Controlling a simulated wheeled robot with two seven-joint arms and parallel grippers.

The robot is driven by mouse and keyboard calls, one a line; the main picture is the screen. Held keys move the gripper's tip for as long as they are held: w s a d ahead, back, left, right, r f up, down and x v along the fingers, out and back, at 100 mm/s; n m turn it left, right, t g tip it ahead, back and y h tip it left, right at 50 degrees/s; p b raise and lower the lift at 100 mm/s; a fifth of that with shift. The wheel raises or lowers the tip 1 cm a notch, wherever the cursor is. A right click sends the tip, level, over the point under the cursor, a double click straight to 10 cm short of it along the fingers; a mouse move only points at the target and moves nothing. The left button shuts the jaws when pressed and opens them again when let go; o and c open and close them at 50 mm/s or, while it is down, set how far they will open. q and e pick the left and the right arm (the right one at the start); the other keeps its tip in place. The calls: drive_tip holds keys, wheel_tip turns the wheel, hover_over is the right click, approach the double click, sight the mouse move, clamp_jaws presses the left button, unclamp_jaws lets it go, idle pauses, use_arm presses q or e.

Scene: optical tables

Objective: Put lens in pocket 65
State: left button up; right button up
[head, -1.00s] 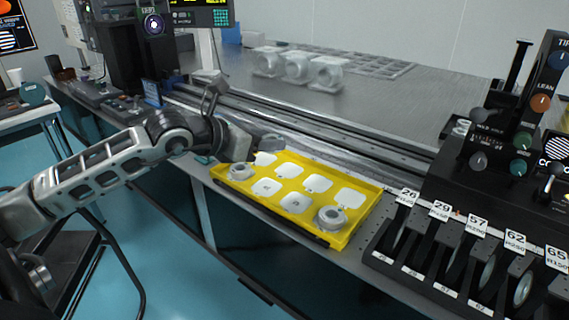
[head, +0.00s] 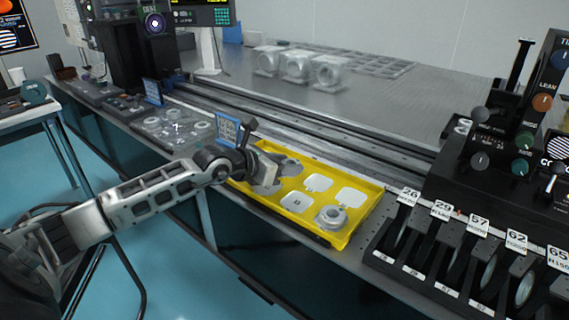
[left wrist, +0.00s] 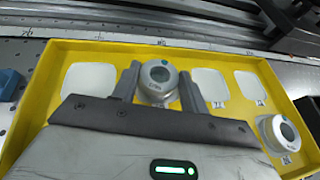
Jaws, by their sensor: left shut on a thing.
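My left gripper (head: 284,170) is over the left half of the yellow tray (head: 352,238). In the left wrist view, its two fingers (left wrist: 157,88) are shut on a round grey lens (left wrist: 159,72) with a dark centre. The lens's underside and any gap to the tray are hidden. A second grey round lens (head: 332,217) sits at the tray's near right corner; it also shows in the left wrist view (left wrist: 278,135). A black rack at the right has a row of labelled slots; the label 65 (head: 558,257) is at the right picture edge. My right gripper is not in view.
White pads (head: 318,183) mark other tray spots. Rails run behind the tray, and clear holders (head: 297,66) stand on the metal table beyond. A black control panel with knobs (head: 522,140) rises behind the rack. A narrow table edge lies between tray and rack.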

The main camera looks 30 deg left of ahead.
use_arm(q)
drive_tip(key=shift+f, duration=0.1)
drive_tip(key=o, duration=1)
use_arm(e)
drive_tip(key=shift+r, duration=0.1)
use_arm(q)
drive_tip(key=shift+s, duration=0.1)
drive_tip(key=p+v, duration=0.2)
drive_tip(key=v, duration=0.8)
drive_tip(key=shift+s+r, duration=0.2)
drive_tip(key=shift+s+a+r, duration=0.15)
drive_tip(key=shift+s+r, duration=0.05)
drive_tip(key=shift+s, duration=0.25)
drive_tip(key=shift+s+r, duration=0.15)
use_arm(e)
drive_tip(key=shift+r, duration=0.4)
